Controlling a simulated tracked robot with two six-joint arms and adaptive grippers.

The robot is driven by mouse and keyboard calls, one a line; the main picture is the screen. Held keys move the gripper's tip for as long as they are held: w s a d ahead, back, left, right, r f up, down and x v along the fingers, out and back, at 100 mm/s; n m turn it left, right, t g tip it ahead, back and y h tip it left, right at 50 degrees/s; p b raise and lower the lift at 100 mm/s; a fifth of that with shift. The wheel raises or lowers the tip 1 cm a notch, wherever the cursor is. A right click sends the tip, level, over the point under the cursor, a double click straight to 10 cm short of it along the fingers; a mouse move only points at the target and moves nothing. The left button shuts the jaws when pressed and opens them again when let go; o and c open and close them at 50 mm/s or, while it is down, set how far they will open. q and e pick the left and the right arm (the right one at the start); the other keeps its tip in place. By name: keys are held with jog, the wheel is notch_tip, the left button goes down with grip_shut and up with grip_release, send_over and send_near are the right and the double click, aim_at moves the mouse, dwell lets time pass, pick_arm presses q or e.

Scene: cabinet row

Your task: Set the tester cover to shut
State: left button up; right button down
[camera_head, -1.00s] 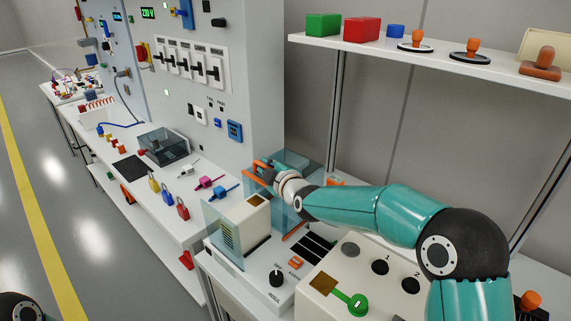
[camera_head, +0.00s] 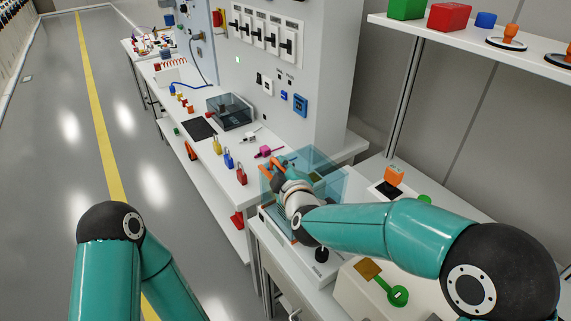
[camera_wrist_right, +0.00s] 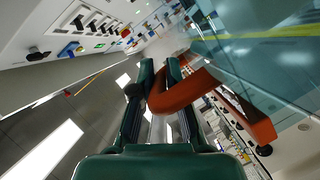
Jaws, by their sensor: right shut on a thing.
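The tester cover (camera_head: 325,172) is a clear teal box with an orange handle (camera_head: 272,173). It stands over the tester (camera_head: 322,254) at the bench's near end, partly hidden by my right arm. I cannot tell whether its lower edge touches the tester's base. My right gripper (camera_head: 280,168) is shut on the orange handle. In the right wrist view the handle (camera_wrist_right: 182,91) passes between the fingers (camera_wrist_right: 160,80), with the clear cover (camera_wrist_right: 270,60) to the right. My left arm shows at the lower left; its gripper is out of view.
A shelf (camera_head: 470,42) with red and green blocks is at the upper right. The floor on the left is clear.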

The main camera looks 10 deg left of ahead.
jog(key=shift+f, duration=0.2)
jog(key=c, duration=1.4)
grip_release()
jog(key=shift+r, duration=0.1)
jog(key=shift+c, duration=0.2)
jog(key=v, duration=1.2)
jog(key=shift+d, duration=0.15)
